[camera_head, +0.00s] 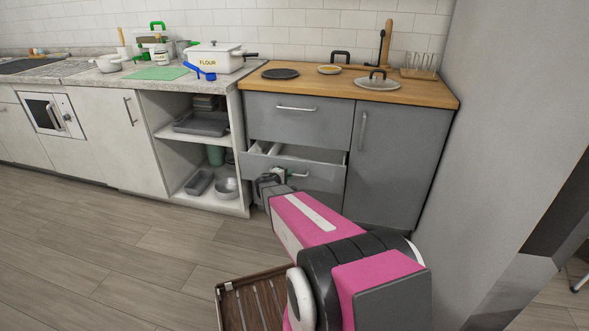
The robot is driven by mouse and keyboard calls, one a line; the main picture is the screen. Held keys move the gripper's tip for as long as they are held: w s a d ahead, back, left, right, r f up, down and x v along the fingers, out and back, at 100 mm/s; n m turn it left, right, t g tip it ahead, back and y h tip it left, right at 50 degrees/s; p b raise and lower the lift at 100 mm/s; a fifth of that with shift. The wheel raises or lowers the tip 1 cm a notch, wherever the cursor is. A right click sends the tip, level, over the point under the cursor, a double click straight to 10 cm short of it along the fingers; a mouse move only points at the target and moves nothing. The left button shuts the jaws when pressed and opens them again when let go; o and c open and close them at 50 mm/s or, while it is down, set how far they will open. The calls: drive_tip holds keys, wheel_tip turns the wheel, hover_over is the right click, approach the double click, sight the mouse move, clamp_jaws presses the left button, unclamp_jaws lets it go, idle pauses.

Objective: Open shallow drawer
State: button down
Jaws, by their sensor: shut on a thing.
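A grey base cabinet under the wooden counter holds a closed upper drawer (318,121) with a bar handle. Below it, a shallow drawer (321,175) stands partly open, its pale inside showing over the front. My gripper (281,175) is at the left part of that drawer's front, shut on its bar handle (299,174). The fingertips are small in the view, and my pink and black arm hides part of the area below the drawer.
A grey cabinet door (395,165) is closed at the right, beside a plain wall (495,130). Open shelves (166,128) with trays and bowls stand at the left. A brown slatted crate (228,309) is low in front. The floor at the left is clear.

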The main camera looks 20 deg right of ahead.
drive_tip(key=s+a, duration=0.7)
drive_tip(key=s, duration=0.3)
drive_tip(key=s+a, duration=0.6)
drive_tip(key=s, duration=0.4)
drive_tip(key=shift+s+a, duration=0.2)
drive_tip(key=shift+a, duration=0.2)
drive_tip(key=c, duration=1.1)
unclamp_jaws()
drive_tip(key=shift+c, duration=0.2)
drive_tip(key=v, duration=1)
drive_tip(key=shift+a, duration=0.35)
drive_tip(key=shift+s+d+r, duration=0.1)
drive_tip(key=shift+s, duration=0.1)
